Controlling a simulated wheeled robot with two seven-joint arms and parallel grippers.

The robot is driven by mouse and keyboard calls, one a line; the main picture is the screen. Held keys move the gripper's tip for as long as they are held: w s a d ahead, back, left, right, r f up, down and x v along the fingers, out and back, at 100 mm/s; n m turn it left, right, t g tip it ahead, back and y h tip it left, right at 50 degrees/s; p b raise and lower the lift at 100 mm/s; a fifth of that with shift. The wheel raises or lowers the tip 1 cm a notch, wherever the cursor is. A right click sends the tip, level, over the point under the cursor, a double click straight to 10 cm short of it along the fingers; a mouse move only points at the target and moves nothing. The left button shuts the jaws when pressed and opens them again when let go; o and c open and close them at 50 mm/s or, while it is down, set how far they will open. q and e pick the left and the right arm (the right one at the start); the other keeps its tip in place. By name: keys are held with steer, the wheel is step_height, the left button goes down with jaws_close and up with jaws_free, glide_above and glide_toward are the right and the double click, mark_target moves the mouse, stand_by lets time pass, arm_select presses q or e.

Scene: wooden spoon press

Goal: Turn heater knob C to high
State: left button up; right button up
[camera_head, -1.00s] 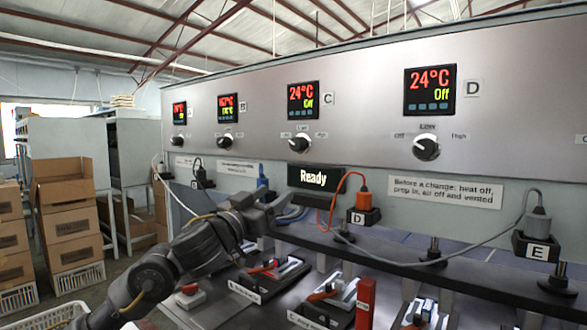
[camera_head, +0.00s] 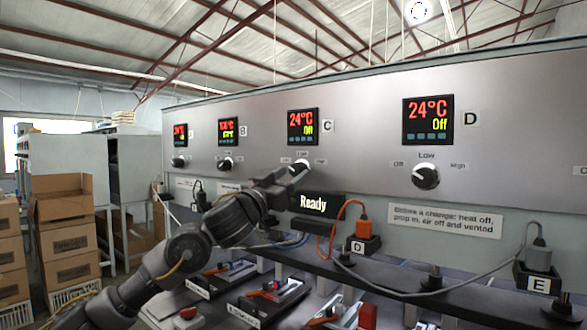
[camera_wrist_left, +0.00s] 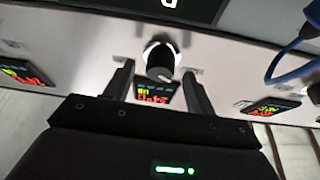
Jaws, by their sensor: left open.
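Heater knob C (camera_head: 300,168) is a round knob with a white edge on the panel, below the C display (camera_head: 303,127), which reads 24°C Off. My left gripper (camera_head: 284,180) is at the knob and partly covers it in the head view. In the left wrist view, knob C (camera_wrist_left: 160,58) shows dark and white between the tips of the two open fingers of my left gripper (camera_wrist_left: 158,70). Contact between fingers and knob cannot be told. My right gripper is not in view.
Knob D (camera_head: 426,176) with its Off, Low and High marks is to the right, and knob B (camera_head: 227,164) is to the left. A black Ready sign (camera_head: 317,204) sits just below knob C. An orange plug (camera_head: 364,231) and cables are below the panel.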

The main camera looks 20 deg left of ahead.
arm_select(q)
steer(key=shift+x, duration=0.8)
steer(key=shift+w, duration=0.1)
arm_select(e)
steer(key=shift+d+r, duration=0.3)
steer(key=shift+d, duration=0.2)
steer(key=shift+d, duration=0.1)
arm_select(q)
steer(key=c, duration=1)
steer(key=shift+o, duration=0.2)
